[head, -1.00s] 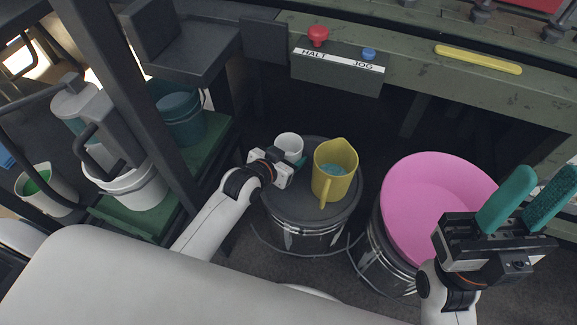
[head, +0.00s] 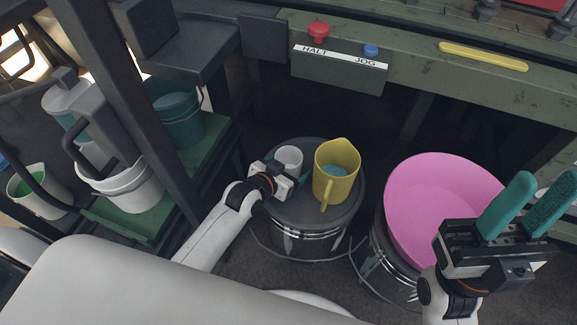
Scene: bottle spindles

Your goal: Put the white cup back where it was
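The white cup (head: 289,157) stands upright, as far as I can see, on the round dark stool top (head: 299,212), close to the left of a yellow jug (head: 336,170) with bluish contents. My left gripper (head: 286,166) is at the near side of the cup, low over the stool. Its teal fingers show on either side of the cup and look spread apart; whether they touch it is hard to see. My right gripper (head: 533,202) is open and empty, fingers up, at the right over the pink bowl's edge.
A green bench carries a red HALT button (head: 318,30), a blue JOG button (head: 371,50) and a yellow bar (head: 483,57). Buckets (head: 128,186) stand on a green shelf at the left, behind a dark post.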

